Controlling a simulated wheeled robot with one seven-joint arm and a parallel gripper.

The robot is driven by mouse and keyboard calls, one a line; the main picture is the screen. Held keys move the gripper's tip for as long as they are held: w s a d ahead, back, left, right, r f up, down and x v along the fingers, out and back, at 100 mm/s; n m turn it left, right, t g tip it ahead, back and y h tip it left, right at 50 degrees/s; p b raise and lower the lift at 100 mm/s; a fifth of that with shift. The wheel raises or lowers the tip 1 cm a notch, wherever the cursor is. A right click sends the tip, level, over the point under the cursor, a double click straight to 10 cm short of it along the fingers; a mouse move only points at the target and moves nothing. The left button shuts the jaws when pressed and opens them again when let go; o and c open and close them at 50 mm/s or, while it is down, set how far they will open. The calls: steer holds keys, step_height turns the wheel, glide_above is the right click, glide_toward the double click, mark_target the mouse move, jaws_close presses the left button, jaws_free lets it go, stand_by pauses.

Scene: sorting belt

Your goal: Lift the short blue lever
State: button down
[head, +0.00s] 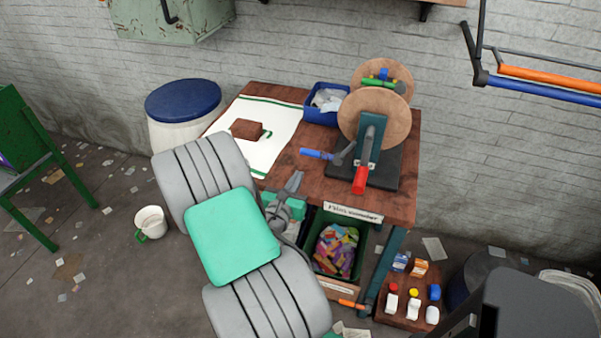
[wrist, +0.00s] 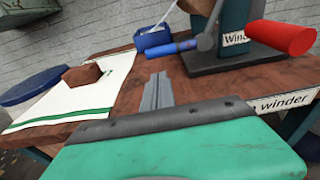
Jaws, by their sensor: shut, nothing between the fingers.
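The short blue lever (head: 318,154) sticks out to the left from the winder (head: 365,145) on the wooden table, low and nearly level, joined to a grey arm. It also shows in the wrist view (wrist: 172,49), beyond my fingertips. In the wrist view my gripper (wrist: 158,88) points toward the table. A red-handled lever (head: 360,178) hangs at the winder's front, right of the blue one.
A blue bin (head: 325,104) stands behind the lever. A white cloth (head: 285,118) with a brown block (head: 246,129) covers the table's left part. Below the table is a crate (head: 316,215) of colourful pieces. Bare tabletop (head: 290,160) lies left of the lever.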

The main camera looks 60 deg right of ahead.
mark_target(319, 155)
steer(key=p+x, duration=0.1)
steer(key=x, duration=0.7)
steer(key=shift+d, duration=0.35)
steer(key=shift+r, duration=0.1)
